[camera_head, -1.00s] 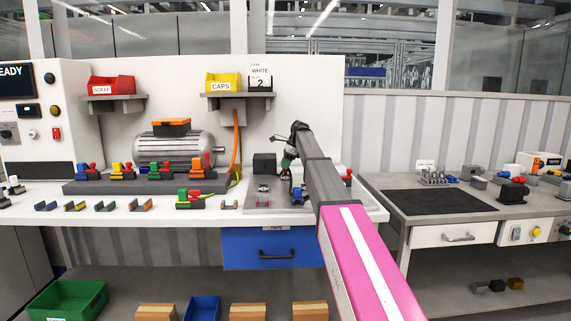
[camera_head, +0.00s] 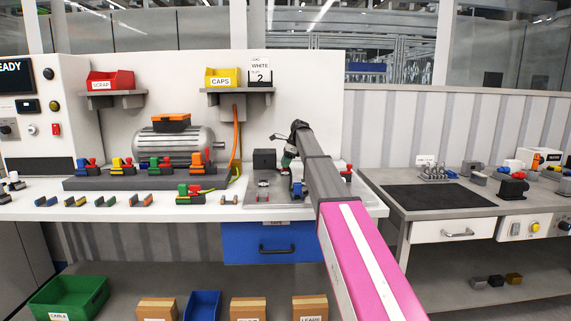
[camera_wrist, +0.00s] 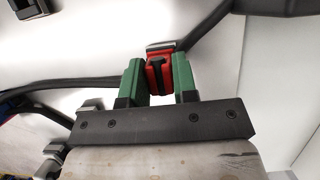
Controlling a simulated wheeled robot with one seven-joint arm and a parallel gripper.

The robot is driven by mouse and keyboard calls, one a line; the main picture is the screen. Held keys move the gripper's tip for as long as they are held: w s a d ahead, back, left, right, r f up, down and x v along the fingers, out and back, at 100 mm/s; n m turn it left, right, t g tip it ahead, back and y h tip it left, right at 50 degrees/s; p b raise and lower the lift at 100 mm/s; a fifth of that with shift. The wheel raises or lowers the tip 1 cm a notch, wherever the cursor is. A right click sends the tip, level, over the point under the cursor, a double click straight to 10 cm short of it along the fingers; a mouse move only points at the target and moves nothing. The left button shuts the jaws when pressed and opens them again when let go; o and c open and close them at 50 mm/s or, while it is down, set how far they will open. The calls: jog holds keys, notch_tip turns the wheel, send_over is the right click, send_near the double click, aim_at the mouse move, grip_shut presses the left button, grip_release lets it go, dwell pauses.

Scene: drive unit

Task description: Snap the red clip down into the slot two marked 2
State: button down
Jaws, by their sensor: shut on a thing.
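In the wrist view, the red clip (camera_wrist: 159,75) is between the green fingers of my gripper (camera_wrist: 160,84), which is shut on it. The clip's far end is close to a small grey block (camera_wrist: 160,47) and a black cable (camera_wrist: 105,84). I cannot tell whether the clip touches that block, or which slot is marked 2. In the head view, my gripper (camera_head: 287,160) is low over the grey fixture plate at the right of the white bench. My arm hides part of that area, and the clip cannot be made out there.
A card (camera_head: 260,74) reading WHITE and 2 stands on the shelf beside the yellow CAPS bin (camera_head: 222,78). A black block (camera_head: 264,159) stands left of my gripper. Several coloured pieces and a grey motor (camera_head: 172,143) occupy the bench further left.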

jog(key=shift+f, duration=0.1)
jog(key=c, duration=0.8)
grip_release()
